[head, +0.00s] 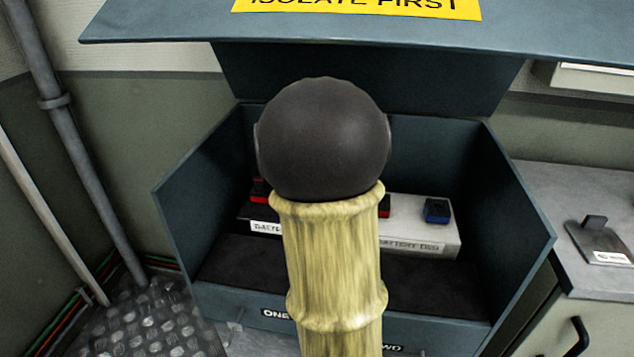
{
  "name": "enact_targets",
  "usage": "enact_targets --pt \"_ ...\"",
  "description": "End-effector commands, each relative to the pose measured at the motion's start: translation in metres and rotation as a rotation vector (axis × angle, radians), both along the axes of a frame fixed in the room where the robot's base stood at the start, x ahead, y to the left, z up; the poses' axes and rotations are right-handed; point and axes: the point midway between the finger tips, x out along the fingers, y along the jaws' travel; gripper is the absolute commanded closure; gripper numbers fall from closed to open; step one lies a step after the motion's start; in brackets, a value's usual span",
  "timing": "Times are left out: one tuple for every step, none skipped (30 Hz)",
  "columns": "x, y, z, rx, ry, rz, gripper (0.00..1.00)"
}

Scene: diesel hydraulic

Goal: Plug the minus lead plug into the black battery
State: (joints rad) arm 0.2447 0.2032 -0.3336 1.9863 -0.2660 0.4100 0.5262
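The black battery (247,213) sits in the open battery box, left of the middle. Its white label is partly readable, and a red terminal piece (260,190) shows on its top. My arm, a dark round joint above a yellowish sleeve, covers the right part of this battery. I cannot see its minus terminal. The minus lead plug cannot be made out. My gripper is out of view, so its place relative to the battery does not show.
A pale battery (445,237) stands right of the black one, with a blue piece (437,210) and a red piece (384,206) on top. The box (510,225) has raised side walls and an overhanging lid (160,22). A grey counter (590,190) stands right; pipes (75,150) run left.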

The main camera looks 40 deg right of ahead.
Motion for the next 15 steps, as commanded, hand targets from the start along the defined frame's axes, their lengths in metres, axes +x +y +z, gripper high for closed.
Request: enact_targets --pt "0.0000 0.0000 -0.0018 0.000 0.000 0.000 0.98" --pt "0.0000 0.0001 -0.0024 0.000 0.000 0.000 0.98" --pt "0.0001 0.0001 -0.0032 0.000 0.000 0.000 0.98" --pt "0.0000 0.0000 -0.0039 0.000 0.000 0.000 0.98" --pt "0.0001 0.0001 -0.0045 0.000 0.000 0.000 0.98" --pt "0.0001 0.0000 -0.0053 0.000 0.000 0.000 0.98" --pt "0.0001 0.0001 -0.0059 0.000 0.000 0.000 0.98" --pt "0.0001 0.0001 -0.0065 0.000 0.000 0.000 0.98" --pt "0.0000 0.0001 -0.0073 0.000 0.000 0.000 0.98" --pt "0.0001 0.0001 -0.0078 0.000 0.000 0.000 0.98" --pt "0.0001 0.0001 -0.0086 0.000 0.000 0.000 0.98" --pt "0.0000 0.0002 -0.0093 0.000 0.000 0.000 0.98" --pt "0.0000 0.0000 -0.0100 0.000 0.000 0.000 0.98" --pt "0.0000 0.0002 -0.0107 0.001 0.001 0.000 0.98" --pt "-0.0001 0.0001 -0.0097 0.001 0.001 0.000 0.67"
